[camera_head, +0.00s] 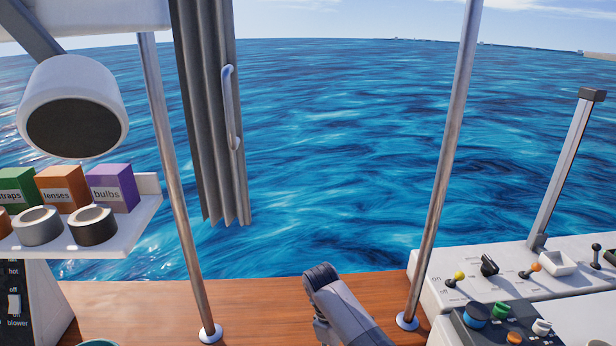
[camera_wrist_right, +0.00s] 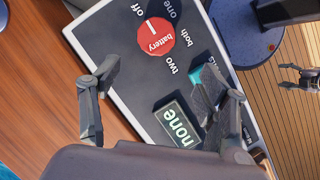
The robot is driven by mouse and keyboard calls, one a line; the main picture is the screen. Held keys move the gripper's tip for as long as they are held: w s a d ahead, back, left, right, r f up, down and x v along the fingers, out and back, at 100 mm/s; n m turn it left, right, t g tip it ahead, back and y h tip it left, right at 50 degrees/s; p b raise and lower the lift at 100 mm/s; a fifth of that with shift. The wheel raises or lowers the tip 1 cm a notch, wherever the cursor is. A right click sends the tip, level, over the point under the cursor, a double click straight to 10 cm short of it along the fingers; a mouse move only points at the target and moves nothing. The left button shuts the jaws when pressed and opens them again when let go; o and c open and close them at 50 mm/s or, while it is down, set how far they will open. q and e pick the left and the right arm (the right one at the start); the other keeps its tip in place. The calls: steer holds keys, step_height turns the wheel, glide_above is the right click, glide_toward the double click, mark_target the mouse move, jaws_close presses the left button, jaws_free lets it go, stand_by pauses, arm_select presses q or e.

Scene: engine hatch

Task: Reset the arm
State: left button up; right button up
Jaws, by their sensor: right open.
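My right gripper (camera_wrist_right: 158,78) is open in the right wrist view, with its two fingers spread and nothing between them. Beyond it is a dark grey battery panel (camera_wrist_right: 130,75) with a white edge. A round red battery knob (camera_wrist_right: 156,37) on it has its white line towards "off". A display (camera_wrist_right: 178,122) reading "none" lies between the fingers in the picture. What seems to be my left gripper (camera_wrist_right: 300,76) is small at the right edge; its jaws are unclear. In the head view a grey link of my arm (camera_head: 345,308) rises at the bottom centre; neither gripper shows there.
Metal poles (camera_head: 440,175) stand either side of a wooden ledge (camera_head: 250,300). A grey curtain (camera_head: 208,130) hangs by the left pole. A shelf (camera_head: 140,235) with labelled boxes is at left. A white console (camera_head: 440,290) with switches is at right.

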steer(key=s+f+y, duration=0.1)
steer(key=s+f, duration=0.2)
steer(key=s+f+m+t+y, duration=0.1)
steer(key=s+f, duration=0.2)
steer(key=shift+s+a+f+m, duration=0.2)
steer(key=shift+s+m, duration=0.1)
steer(key=shift+s, duration=0.1)
steer(key=s+d+m+t+y, duration=0.1)
steer(key=s+d+m+t, duration=0.15)
steer(key=s, duration=0.55)
steer(key=s+d+r+m+t, duration=0.1)
steer(key=s+d+r+m, duration=0.1)
steer(key=s+d+r, duration=0.4)
steer(key=s+d+r+m+t, duration=0.1)
steer(key=s+d+r+t, duration=0.15)
steer(key=s, duration=0.55)
step_height(320, 180, down, 27)
steer(key=g+b, duration=0.2)
steer(key=s+d+f+g+b, duration=0.1)
steer(key=s+d+f, duration=0.1)
steer(key=s+f, duration=1.5)
steer(key=shift+s+d+f+b, duration=0.15)
steer(key=shift+s+f+b, duration=0.15)
steer(key=shift+f, duration=0.35)
